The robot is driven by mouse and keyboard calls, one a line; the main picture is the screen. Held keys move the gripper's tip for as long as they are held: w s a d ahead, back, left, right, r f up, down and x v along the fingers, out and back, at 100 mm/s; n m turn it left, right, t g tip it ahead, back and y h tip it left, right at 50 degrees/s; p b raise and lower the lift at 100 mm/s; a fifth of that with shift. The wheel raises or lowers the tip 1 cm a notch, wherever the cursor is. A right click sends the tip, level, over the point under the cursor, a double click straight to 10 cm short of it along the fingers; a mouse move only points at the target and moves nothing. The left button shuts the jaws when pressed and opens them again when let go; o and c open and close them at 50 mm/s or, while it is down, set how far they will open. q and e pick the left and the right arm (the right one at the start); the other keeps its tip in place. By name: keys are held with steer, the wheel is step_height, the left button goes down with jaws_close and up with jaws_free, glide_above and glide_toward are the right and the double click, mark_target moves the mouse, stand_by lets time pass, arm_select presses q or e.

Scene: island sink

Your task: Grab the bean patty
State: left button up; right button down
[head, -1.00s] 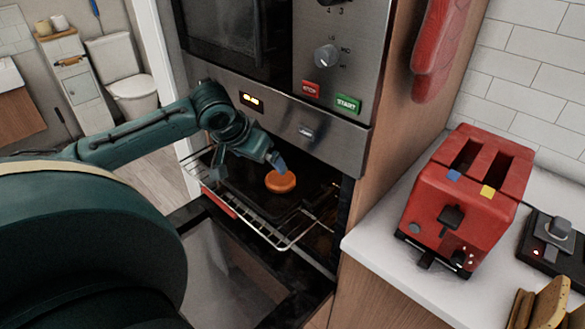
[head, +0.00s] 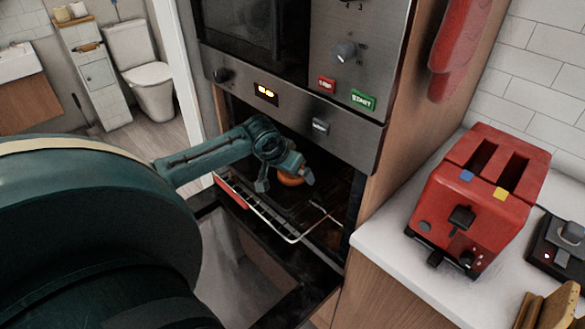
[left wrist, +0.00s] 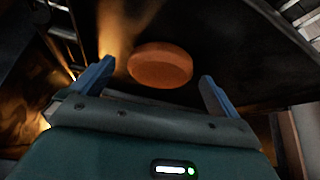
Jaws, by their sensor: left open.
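The bean patty (head: 290,179) is a round orange-brown disc on a dark tray on the pulled-out oven rack. My left gripper (head: 284,182) is at the patty inside the oven opening and partly covers it in the head view. In the left wrist view the patty (left wrist: 160,66) lies just ahead of the gap between the two blue fingers of my left gripper (left wrist: 157,80). The fingers are spread wide, and none visibly touches the patty. My right gripper is in neither view.
The oven rack (head: 290,239) sticks out over the open oven door (head: 300,299). The oven's control panel (head: 290,100) is close above my left arm. A red toaster (head: 480,200) stands on the white counter (head: 385,235) to the right.

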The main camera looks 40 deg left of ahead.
arm_select(q)
steer(key=shift+w+f, duration=0.15)
steer(key=shift+f, duration=0.15)
steer(key=shift+c, duration=0.2)
steer(key=c, duration=1.1)
